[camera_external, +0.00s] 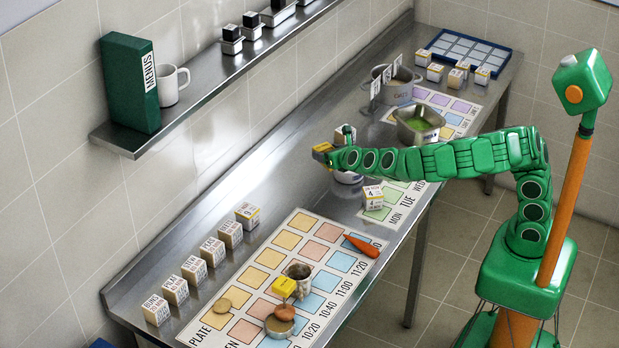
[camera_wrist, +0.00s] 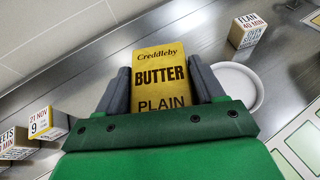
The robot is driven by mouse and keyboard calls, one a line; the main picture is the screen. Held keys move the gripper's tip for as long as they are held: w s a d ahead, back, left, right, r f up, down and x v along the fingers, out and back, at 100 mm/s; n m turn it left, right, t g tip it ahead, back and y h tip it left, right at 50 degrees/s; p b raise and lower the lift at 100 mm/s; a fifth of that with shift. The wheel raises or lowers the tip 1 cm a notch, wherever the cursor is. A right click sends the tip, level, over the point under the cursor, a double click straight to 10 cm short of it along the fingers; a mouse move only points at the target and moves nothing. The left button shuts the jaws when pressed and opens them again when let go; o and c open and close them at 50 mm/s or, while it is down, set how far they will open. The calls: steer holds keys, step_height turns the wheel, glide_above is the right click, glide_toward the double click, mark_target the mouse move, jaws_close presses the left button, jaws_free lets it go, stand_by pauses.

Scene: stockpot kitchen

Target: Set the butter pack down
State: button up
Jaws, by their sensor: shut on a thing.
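The butter pack (camera_wrist: 160,75) is yellow with dark lettering reading Creddleby BUTTER PLAIN. In the wrist view it sits between the two grey fingers of my gripper (camera_wrist: 159,84), which is shut on it. In the external view my gripper (camera_external: 328,153) is over the steel counter, toward its wall side, and the yellow end of the pack (camera_external: 321,151) shows at its tip. A round white dish (camera_wrist: 238,84) lies to the right of the pack in the wrist view; it is partly hidden by my gripper. I cannot tell the pack's exact height above the counter.
A FLAN block (camera_wrist: 248,31) stands beyond the dish. Other labelled blocks (camera_wrist: 47,123) are at lower left. A metal pan (camera_external: 418,124) stands farther along. Bare steel lies along the wall.

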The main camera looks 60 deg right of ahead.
steer(key=s+m+g+h, duration=0.3)
steer(key=s+m+h, duration=0.1)
steer(key=s, duration=1.1)
glide_above(327, 200)
steer(key=s, duration=0.1)
step_height(327, 200, down, 9)
steer(key=shift+s+r, duration=0.15)
steer(key=shift+w+a+f+y, duration=0.1)
steer(key=shift+w+f+y, duration=0.2)
steer(key=shift+w+f, duration=0.35)
steer(key=shift+f, duration=1.6)
steer(key=shift+f, duration=0.1)
steer(key=o, duration=1.2)
